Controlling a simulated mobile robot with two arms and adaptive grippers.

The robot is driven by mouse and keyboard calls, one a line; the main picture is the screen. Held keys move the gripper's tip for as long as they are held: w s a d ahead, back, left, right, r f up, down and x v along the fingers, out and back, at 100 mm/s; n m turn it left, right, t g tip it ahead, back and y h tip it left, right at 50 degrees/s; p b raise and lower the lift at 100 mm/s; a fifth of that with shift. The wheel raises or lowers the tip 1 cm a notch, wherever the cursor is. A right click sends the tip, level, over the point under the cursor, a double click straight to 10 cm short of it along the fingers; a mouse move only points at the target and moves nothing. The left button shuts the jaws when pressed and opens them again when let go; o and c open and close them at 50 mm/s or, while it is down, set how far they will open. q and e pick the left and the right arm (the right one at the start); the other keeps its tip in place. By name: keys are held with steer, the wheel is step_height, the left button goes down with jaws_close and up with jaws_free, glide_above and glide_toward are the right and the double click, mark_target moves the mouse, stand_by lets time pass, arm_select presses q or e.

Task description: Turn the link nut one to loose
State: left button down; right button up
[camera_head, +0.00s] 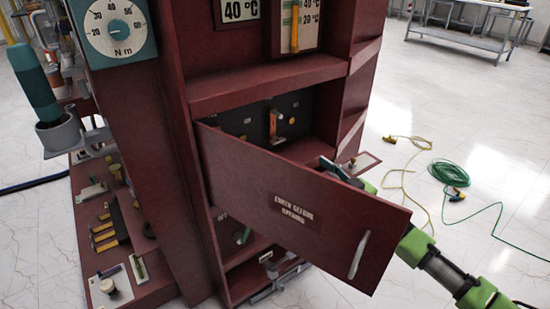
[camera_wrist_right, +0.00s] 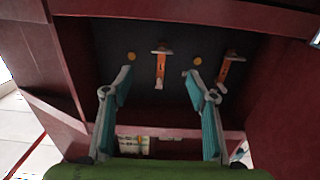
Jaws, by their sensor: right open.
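In the right wrist view, a dark back panel (camera_wrist_right: 185,95) inside the cabinet carries two orange links (camera_wrist_right: 160,66) (camera_wrist_right: 231,72) and two yellow round knobs (camera_wrist_right: 131,57) (camera_wrist_right: 197,61). I cannot tell which fitting is link nut one. In the head view, one orange link (camera_head: 274,122) shows in the open compartment. My right gripper (camera_wrist_right: 161,82) is open and empty, its teal-padded fingers apart below the left link. In the head view, my right gripper (camera_head: 338,172) is mostly hidden behind the door, at the compartment's right side. My left gripper is not in view.
The open red cabinet door (camera_head: 300,190) juts out in front of my right arm. A side shelf (camera_head: 120,285) at left holds several tools, beneath a teal-handled tool (camera_head: 33,85). Yellow and green cables (camera_head: 455,180) lie on the floor at right.

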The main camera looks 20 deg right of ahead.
steer(key=b, duration=0.2)
glide_toward(277, 141)
steer(key=x, duration=0.6)
steer(key=shift+w+d+f, duration=0.1)
steer(key=shift+d+f, duration=0.1)
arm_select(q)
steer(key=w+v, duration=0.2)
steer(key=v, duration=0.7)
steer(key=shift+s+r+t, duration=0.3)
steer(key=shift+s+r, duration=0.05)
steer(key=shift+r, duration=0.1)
arm_select(e)
steer(key=shift+x, duration=0.8)
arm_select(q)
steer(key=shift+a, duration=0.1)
arm_select(e)
steer(key=c, duration=1.1)
